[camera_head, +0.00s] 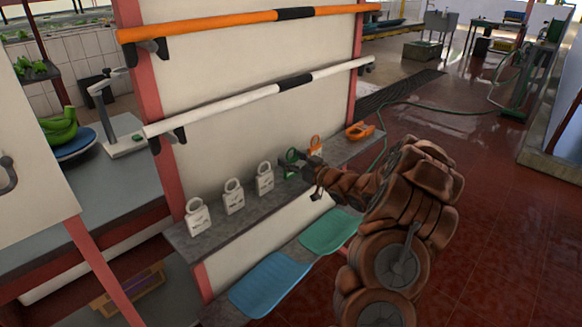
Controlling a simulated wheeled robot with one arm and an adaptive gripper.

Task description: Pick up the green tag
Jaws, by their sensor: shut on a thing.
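The green tag (291,155) is a small ring-topped piece above the grey ledge, in the middle of the head view. My gripper (290,164) reaches in from the right and is shut on the green tag. The dark fingers cover much of the tag's lower part. I cannot tell whether the tag still touches the ledge.
Several white tags (233,197) stand on the ledge (213,229) to the left, and an orange tag (315,146) is close behind my gripper. An orange clip-like thing (360,131) lies farther right. A white bar (230,98) and an orange bar (210,28) run above.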

